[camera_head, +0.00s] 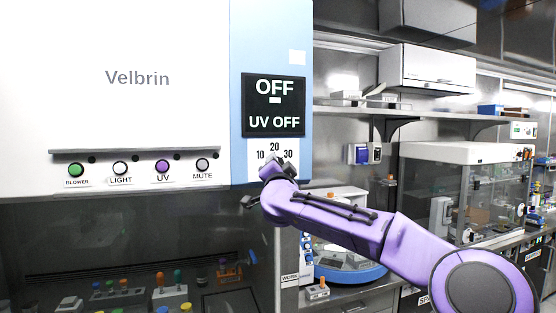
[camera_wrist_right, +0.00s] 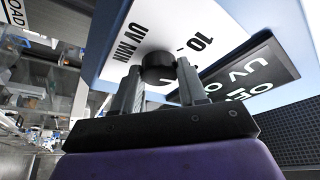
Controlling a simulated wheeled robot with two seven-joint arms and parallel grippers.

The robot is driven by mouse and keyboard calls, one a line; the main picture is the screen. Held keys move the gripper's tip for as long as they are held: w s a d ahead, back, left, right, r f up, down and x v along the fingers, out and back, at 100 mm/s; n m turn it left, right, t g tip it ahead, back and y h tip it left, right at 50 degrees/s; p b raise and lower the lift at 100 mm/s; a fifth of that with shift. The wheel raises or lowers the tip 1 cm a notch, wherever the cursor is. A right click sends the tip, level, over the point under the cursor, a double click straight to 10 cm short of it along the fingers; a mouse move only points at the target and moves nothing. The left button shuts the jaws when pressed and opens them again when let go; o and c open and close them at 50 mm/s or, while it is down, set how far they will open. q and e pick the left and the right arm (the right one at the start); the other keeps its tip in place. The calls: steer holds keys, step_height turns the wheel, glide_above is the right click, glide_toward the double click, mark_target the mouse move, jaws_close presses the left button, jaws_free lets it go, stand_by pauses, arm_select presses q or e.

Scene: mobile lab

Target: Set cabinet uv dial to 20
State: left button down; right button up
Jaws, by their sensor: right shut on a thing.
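The cabinet's UV dial is a round black knob (camera_wrist_right: 157,67) on a white scale plate, seen in the right wrist view. The plate (camera_head: 286,146) shows 10, 20 and 30 in the head view, where my gripper and wrist hide the knob. My right gripper (camera_wrist_right: 157,88) is shut on the knob, with a finger on each side. It also shows at the plate in the head view (camera_head: 266,180). The dial's pointer setting cannot be made out. The black display (camera_head: 273,105) above reads OFF and UV OFF. My left gripper is not in view.
A row of buttons, BLOWER (camera_head: 75,169), LIGHT (camera_head: 120,168), UV (camera_head: 162,167) and MUTE (camera_head: 203,165), lies left of the dial on the cabinet front. Below is the dark cabinet window (camera_head: 130,245) with lab items behind it. A glass-sided enclosure (camera_head: 465,190) stands on the right.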

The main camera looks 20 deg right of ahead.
steer(key=shift+r+m+g+h+p, duration=0.1)
steer(key=shift+m+g+h+p, duration=0.35)
steer(key=shift+m, duration=0.65)
steer(key=o, duration=1.1)
steer(key=shift+c, duration=0.2)
steer(key=b+v, duration=0.6)
steer(key=v, duration=0.4)
steer(key=shift+s+f, duration=0.2)
steer(key=shift+s, duration=0.1)
